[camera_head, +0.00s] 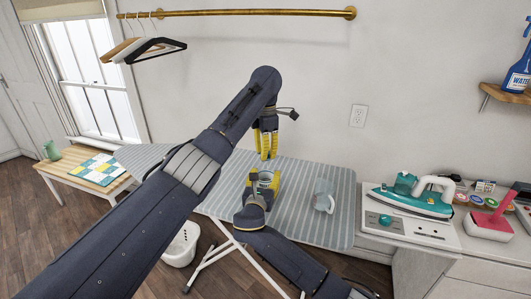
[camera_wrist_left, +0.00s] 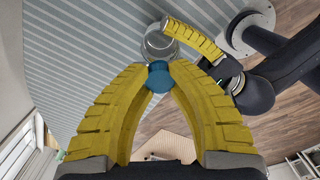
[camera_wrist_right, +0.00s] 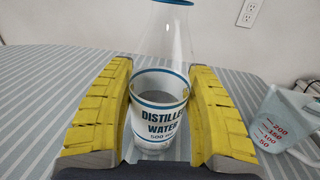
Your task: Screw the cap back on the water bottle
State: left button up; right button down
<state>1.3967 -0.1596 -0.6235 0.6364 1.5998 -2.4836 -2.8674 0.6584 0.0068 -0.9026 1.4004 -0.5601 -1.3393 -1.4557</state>
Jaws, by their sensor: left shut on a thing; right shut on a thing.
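The water bottle (camera_wrist_right: 159,112) is clear, with a white label reading "DISTILLED WATER" and blue bands. It stands upright over the ironing board, and it also shows in the left wrist view (camera_wrist_left: 158,45). My right gripper (camera_head: 263,183) is shut around the bottle's labelled body, with a yellow finger on each side. My left gripper (camera_head: 267,157) is above the bottle, pointing down. In the left wrist view its fingertips are shut on the blue cap (camera_wrist_left: 159,78). The cap appears close to the bottle; whether it touches the mouth I cannot tell.
The striped ironing board (camera_head: 330,231) lies under the bottle. A clear measuring cup (camera_head: 323,197) stands on it to the right. Further right, a teal iron (camera_head: 412,201) rests on a white station. A brass rail (camera_head: 240,13) runs along the wall above.

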pick_arm(q)
jog(key=o, duration=0.7)
jog(key=shift+c, duration=0.2)
jog(key=shift+r, duration=0.1)
